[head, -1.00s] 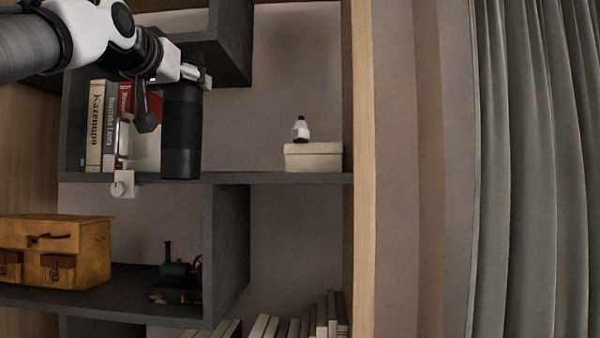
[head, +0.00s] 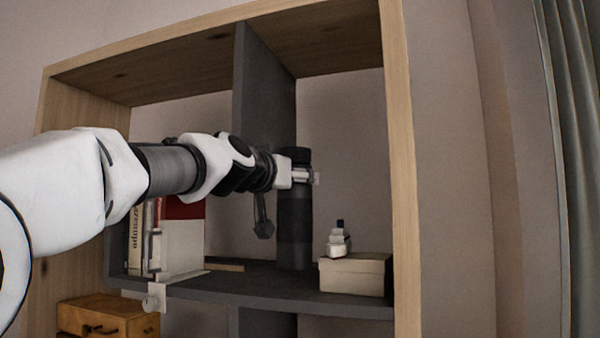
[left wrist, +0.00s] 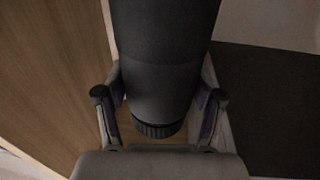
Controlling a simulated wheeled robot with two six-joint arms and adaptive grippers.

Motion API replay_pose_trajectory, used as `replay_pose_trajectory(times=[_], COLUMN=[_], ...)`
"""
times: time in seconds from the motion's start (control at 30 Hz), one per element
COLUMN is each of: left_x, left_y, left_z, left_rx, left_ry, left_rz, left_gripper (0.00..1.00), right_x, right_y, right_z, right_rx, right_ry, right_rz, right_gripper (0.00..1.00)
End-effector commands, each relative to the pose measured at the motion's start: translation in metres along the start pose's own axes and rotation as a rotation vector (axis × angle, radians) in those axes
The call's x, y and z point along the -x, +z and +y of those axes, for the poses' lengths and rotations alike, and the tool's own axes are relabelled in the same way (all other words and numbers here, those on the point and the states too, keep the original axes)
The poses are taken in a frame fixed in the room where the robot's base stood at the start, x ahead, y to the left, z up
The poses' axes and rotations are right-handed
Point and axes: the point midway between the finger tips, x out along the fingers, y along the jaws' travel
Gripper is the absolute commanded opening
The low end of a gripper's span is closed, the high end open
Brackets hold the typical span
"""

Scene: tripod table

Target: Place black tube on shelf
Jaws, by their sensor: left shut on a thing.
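The black tube (head: 294,222) is upright at the grey middle shelf (head: 250,287), between the books and a pale box. Its lower end appears at the shelf surface; I cannot tell whether it touches. My left gripper (head: 304,175) is shut around the tube's upper part, just under its cap. In the left wrist view the tube (left wrist: 165,45) fills the top middle, with its ribbed end between the two fingers (left wrist: 160,103). My right gripper is in neither view.
The pale box (head: 355,275) with a small white figure (head: 339,242) on it stands close right of the tube. Books (head: 180,240) stand to the left. A dark vertical divider (head: 263,95) rises behind. A wooden post (head: 402,160) bounds the shelf at right.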

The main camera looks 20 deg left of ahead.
Motion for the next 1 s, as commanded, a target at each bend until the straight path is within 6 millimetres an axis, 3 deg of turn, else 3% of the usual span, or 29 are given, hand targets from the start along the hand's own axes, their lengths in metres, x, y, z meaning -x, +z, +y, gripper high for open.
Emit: replay_pose_trajectory(times=[0.1,0.2,0.37,0.43,0.8,0.83,0.9,1.0], left_x=[-0.024,-0.033,-0.033,-0.032,-0.032,-0.033,-0.033,-0.033], left_y=[0.001,0.006,0.024,0.041,0.044,0.044,0.043,0.043], left_z=[-0.004,-0.005,-0.005,-0.004,-0.005,-0.005,-0.005,-0.005], left_rx=[0.0,0.0,0.002,0.002,0.0,0.0,0.0,0.0], left_ry=[-0.001,0.0,0.0,0.0,0.001,0.001,0.001,0.001], left_rz=[-0.001,0.0,-0.002,-0.001,0.0,-0.002,-0.002,-0.002], left_gripper=[0.0,0.0,0.0,0.0,0.0,0.74,0.92,0.92], right_x=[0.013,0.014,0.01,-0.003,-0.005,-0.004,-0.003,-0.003], right_y=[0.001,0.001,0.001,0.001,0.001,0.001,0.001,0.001], right_z=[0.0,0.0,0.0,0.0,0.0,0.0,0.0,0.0], right_rx=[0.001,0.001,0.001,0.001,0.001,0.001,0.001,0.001], right_ry=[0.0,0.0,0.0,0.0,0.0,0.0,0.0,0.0], right_rz=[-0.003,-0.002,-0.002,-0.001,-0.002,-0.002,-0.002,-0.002], right_gripper=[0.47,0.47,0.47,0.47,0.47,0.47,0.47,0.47])
